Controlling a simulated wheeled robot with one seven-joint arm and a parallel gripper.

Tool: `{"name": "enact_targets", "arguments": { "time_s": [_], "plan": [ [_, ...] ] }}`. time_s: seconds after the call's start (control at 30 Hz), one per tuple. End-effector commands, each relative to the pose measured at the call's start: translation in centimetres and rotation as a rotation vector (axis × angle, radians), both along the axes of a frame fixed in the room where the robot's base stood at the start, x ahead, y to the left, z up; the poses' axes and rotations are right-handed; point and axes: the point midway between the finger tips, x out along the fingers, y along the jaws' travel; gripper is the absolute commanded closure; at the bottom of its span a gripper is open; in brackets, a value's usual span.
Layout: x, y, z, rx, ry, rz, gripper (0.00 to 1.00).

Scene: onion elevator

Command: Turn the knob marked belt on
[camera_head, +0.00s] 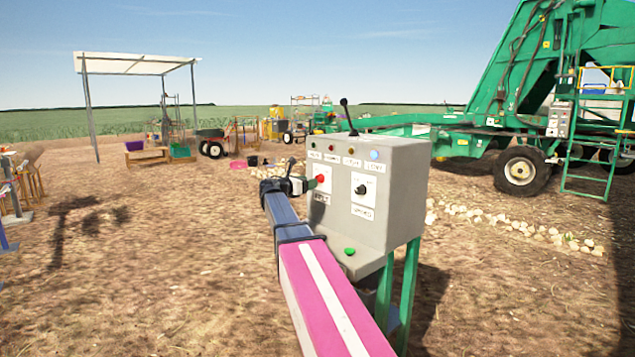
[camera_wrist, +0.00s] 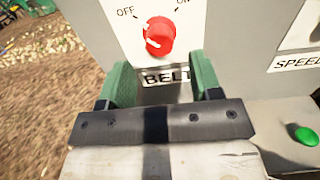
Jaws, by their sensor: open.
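The red belt knob (camera_wrist: 159,37) sits on a white plate between the marks OFF and ON, above a BELT label (camera_wrist: 166,77). Its white pointer line is on the left side, towards OFF. The knob also shows on the grey control box in the head view (camera_head: 320,178). My gripper (camera_wrist: 160,78) is open, its two green fingers just below the knob in the wrist view, one on each side of the label. Nothing is between the fingers. I cannot tell how far the fingertips are from the panel. In the head view my gripper (camera_head: 309,184) is beside the knob.
The grey control box (camera_head: 400,190) stands on green legs. A black speed knob (camera_head: 361,189) is right of the belt knob. A green machine (camera_head: 520,120) stands behind right.

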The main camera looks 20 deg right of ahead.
Motion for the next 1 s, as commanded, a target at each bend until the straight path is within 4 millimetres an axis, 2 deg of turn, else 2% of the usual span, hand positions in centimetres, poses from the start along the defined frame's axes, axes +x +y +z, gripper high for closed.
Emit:
{"name": "enact_targets", "arguments": {
  "time_s": [0.1,0.3,0.7,0.73,0.87,0.9,1.0],
  "plan": [
    [0.8,-2.0,0.0,0.000,0.000,-0.002,0.42],
    [1.6,-4.0,0.0,0.000,0.000,0.000,0.42],
    [1.7,-4.7,0.0,0.000,0.000,0.000,0.42],
    [1.7,-4.7,0.0,0.000,0.000,0.000,0.45],
    [1.7,-4.7,0.0,0.000,0.000,0.000,0.87],
    [1.7,-4.7,0.0,0.000,0.000,0.000,0.91],
    [1.7,-4.7,0.0,0.000,-0.001,0.000,0.91]
  ]
}}
